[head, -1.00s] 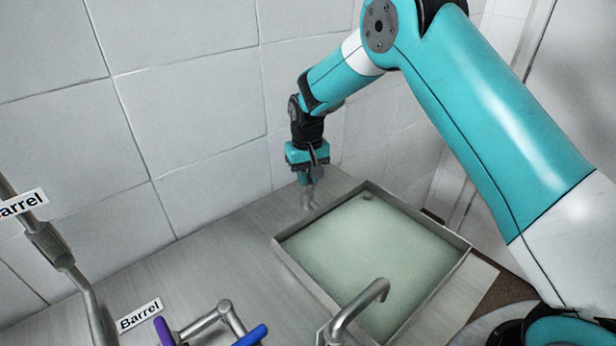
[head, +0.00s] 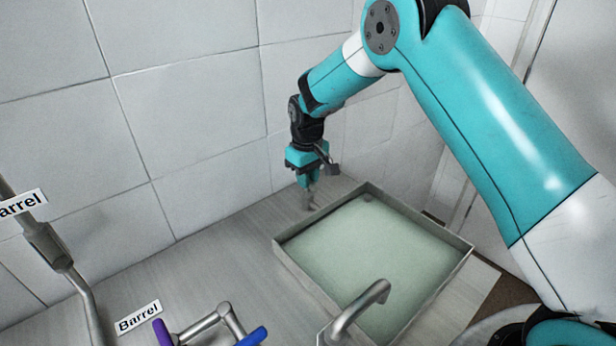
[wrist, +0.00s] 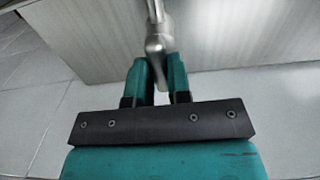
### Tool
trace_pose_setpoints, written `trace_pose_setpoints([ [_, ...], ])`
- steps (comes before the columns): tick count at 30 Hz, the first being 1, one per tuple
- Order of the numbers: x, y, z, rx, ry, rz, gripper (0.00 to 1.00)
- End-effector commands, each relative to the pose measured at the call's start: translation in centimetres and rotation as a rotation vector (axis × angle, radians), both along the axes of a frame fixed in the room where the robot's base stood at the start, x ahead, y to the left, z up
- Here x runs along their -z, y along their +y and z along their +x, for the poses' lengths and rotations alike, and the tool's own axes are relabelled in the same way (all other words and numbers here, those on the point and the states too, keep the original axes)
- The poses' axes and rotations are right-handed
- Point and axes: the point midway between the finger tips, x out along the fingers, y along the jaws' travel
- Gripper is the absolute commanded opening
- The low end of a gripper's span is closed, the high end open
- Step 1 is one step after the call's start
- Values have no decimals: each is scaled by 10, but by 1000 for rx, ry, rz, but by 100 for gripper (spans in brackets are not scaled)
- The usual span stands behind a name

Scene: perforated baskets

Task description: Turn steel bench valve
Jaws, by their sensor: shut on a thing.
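The steel bench valve (head: 311,201) is a small grey metal fitting on the bench, just left of the sink's back corner. In the wrist view the valve (wrist: 156,24) shows as a bright stem with a rounded knob. My gripper (head: 306,184) points down over it from above. In the wrist view the teal fingers of my gripper (wrist: 159,68) are on both sides of the knob and closed on it. The part of the valve between the fingers is partly hidden.
The steel sink basin (head: 283,250) with pale green liquid lies right of the valve. A curved spout (head: 362,308) rises at its front. A tap with purple and blue handles (head: 208,323) and a "Barrel" label (head: 138,317) stand front left. The tiled wall (head: 190,110) is close behind.

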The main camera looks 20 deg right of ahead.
Motion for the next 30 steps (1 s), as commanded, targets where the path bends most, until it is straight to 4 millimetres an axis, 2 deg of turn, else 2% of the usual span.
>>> trace_pose_setpoints([
  [3, -3, 0, 3, -1, -9, 2, 0],
  [4, -3, 0, 3, -1, -9, 2, 20],
  [7, -2, 0, 2, -1, -8, 1, 43],
  [16, -2, 0, 1, -1, -4, 1, 44],
  [20, -11, 0, 1, -1, -4, 1, 44],
  [23, -29, 0, 1, 0, -7, 1, 44],
  [30, -90, 0, 2, 0, -10, 2, 44],
])
